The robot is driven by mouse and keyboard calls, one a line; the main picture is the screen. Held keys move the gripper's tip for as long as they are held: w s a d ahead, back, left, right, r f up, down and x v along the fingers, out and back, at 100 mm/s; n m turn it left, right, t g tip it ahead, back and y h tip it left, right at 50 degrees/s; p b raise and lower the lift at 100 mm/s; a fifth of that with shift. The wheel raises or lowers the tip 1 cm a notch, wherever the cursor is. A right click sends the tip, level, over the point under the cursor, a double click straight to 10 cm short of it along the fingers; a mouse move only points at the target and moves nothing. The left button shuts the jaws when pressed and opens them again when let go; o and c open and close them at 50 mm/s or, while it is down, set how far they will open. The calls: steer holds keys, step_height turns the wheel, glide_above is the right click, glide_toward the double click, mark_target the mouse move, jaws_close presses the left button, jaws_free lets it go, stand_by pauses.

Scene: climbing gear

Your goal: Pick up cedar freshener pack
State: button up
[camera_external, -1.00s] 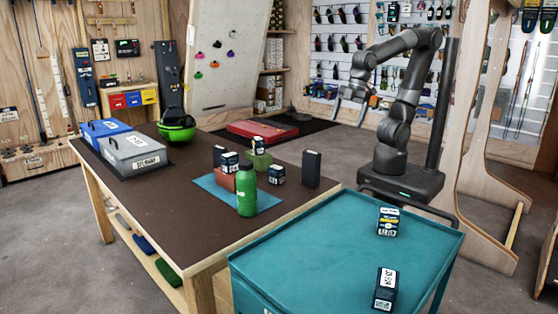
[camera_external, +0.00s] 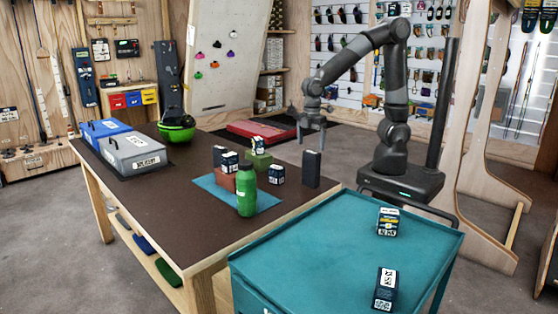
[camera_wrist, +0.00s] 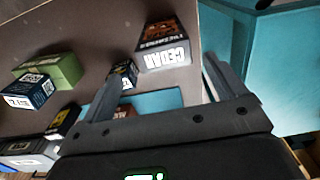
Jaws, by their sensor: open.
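The cedar freshener pack (camera_wrist: 166,52) is a dark box with a white label reading CEDAR and an orange-brown picture. In the wrist view it stands just beyond and between the fingertips. In the external view it appears to be the tall dark box (camera_external: 311,169) at the right end of the group on the brown table, its label not visible from there. My gripper (camera_external: 311,140) is above that box, pointing down, with a gap between them. In the wrist view my gripper (camera_wrist: 160,72) is open, with nothing between its fingers.
A small labelled box (camera_external: 277,174), a green bottle (camera_external: 246,190) and a green block (camera_external: 258,161) stand close by on the brown table (camera_external: 205,245). A teal cart (camera_external: 330,250) with two labelled boxes stands at the front right. The table's front left is clear.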

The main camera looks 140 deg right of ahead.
mark_target(312, 152)
steer(key=f, duration=0.6)
steer(key=shift+s+a, duration=0.1)
steer(key=shift+a, duration=0.2)
steer(key=shift+r, duration=0.1)
steer(key=c, duration=1.4)
steer(key=shift+r, duration=0.1)
